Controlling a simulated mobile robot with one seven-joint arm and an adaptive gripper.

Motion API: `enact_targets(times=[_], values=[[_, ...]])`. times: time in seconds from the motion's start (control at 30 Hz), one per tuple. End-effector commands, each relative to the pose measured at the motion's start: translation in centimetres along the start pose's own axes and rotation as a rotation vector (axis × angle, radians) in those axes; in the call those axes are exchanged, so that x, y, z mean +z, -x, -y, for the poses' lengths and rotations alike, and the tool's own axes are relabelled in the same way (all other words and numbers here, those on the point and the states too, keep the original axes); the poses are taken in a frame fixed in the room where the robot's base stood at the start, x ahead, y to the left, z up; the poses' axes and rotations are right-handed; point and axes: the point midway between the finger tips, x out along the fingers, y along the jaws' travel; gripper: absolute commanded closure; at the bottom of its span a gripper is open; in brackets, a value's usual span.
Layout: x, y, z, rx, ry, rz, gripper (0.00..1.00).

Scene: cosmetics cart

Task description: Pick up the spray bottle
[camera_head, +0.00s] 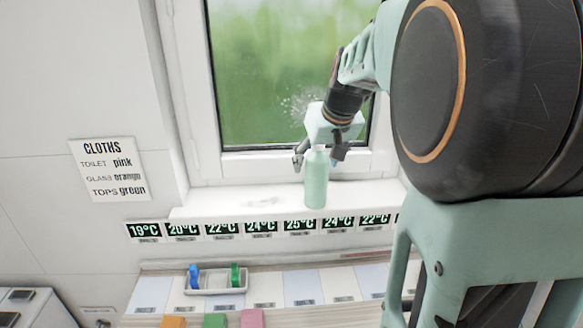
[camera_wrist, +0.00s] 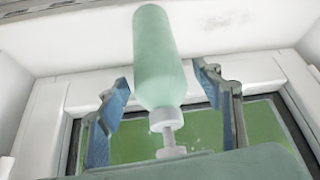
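The spray bottle (camera_head: 316,183) is pale green with a white pump top and stands upright on the white window sill (camera_head: 255,199). In the wrist view the bottle (camera_wrist: 158,55) lies between my two blue-padded fingers, with its white collar and pump nearest the camera. My gripper (camera_head: 317,160) is above the sill at the bottle's upper part, one finger on each side. It is open, with a visible gap on both sides of the bottle in the wrist view (camera_wrist: 161,80). The head view hides most of the pump behind my gripper.
The window (camera_head: 262,75) is close behind my gripper. Temperature labels (camera_head: 245,227) line the sill's front edge. Below, a white tray (camera_head: 214,291) holds a blue and a green item. Orange, green and pink blocks (camera_head: 214,321) are at the bottom. A cloths sign (camera_head: 109,169) hangs left.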

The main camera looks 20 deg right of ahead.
Motion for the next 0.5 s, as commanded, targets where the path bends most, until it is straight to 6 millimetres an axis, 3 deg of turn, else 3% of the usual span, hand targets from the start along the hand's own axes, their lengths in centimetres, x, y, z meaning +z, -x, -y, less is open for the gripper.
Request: enact_targets(times=[0.07, 0.5], values=[[-0.01, 0.01, 0.0, 0.0, 0.0, 0.0, 0.51], [0.0, 0.0, 0.0, 0.0, 0.0, 0.001, 0.98]])
